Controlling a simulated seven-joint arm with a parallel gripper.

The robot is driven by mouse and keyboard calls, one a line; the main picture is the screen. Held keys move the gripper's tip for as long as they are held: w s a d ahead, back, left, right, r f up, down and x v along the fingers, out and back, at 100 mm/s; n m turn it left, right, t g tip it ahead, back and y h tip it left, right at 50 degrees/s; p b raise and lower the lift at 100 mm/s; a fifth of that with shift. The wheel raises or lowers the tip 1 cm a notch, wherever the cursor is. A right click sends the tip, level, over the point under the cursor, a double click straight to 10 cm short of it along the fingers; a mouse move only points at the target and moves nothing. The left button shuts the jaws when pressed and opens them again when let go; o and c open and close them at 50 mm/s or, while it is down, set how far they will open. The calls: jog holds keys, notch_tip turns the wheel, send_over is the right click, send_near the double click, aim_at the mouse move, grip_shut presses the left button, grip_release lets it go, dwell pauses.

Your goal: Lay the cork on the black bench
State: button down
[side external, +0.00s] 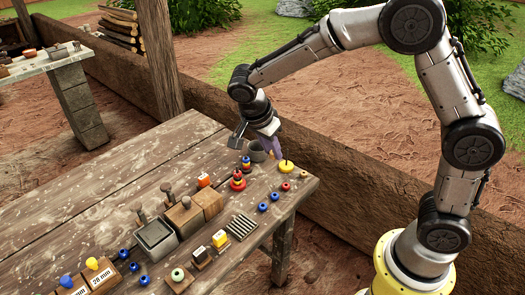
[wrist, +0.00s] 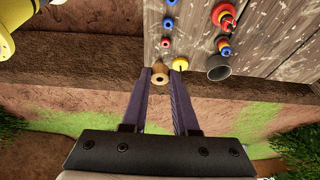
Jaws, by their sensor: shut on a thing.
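A tan, round piece with a dark hole or mark in its end, which looks like the cork (wrist: 160,76), sits between my fingertips in the wrist view. My gripper (wrist: 164,71) is shut on it, over the table's edge. In the side view my gripper (side external: 273,151) points down near the far right corner of the table; the cork cannot be made out there. I cannot pick out a black bench with certainty; a small dark block (side external: 201,260) with a pale top piece stands at the front of the table.
A grey cup (side external: 257,151) and a yellow disc with a peg (side external: 286,168) stand close to my gripper. A stack of coloured rings (side external: 238,183), wooden blocks (side external: 208,203) and a slotted rack (side external: 241,227) are nearer the front.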

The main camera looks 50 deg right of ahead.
jog(key=shift+w+f, duration=0.15)
jog(key=shift+f, duration=0.1)
jog(key=s+d+f, duration=0.5)
jog(key=f, duration=0.1)
send_over(266, 180)
jog(key=a, duration=0.2)
jog(key=f, duration=0.9)
jog(key=shift+s+d, duration=0.2)
jog(key=shift+d, duration=0.05)
jog(key=shift+w+f, duration=0.3)
jog(key=shift+f, duration=1.65)
jog(key=shift+f, duration=0.15)
jog(key=c, duration=0.7)
grip_release()
